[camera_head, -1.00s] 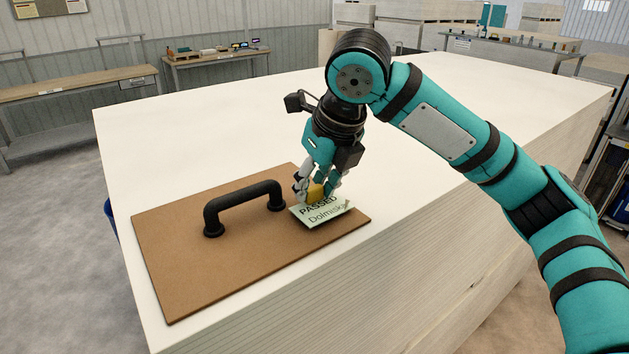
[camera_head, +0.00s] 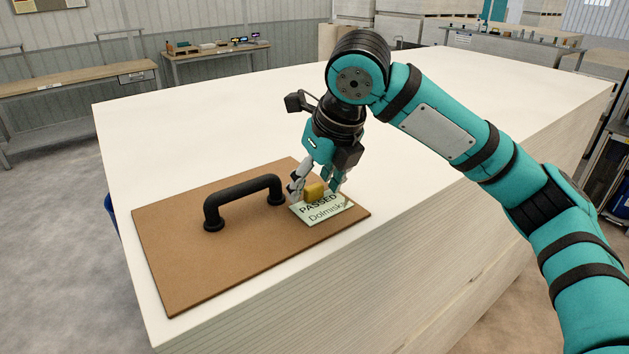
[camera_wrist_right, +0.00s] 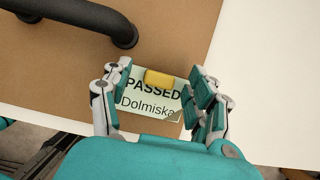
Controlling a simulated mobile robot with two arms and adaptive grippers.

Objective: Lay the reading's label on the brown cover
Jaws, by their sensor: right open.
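The label (camera_head: 328,213) is a pale green card reading "PASSED Dolmiska" with a yellow block (camera_head: 315,190) on it. It lies on the brown cover (camera_head: 180,265), near the cover's right corner and beside the black handle (camera_head: 240,198). The label (camera_wrist_right: 150,105) and yellow block (camera_wrist_right: 159,79) also show in the right wrist view. My right gripper (camera_head: 318,190) is open, with its fingers on either side of the block and apart from it. In the wrist view the fingers (camera_wrist_right: 158,95) partly hide the label's edges. My left gripper is not in view.
The cover rests on a large stack of white boards (camera_head: 220,120), with bare board top behind it. The stack's front edge is close to the label. Workbenches (camera_head: 215,58) stand at the back left, and a shelf rack is at the right.

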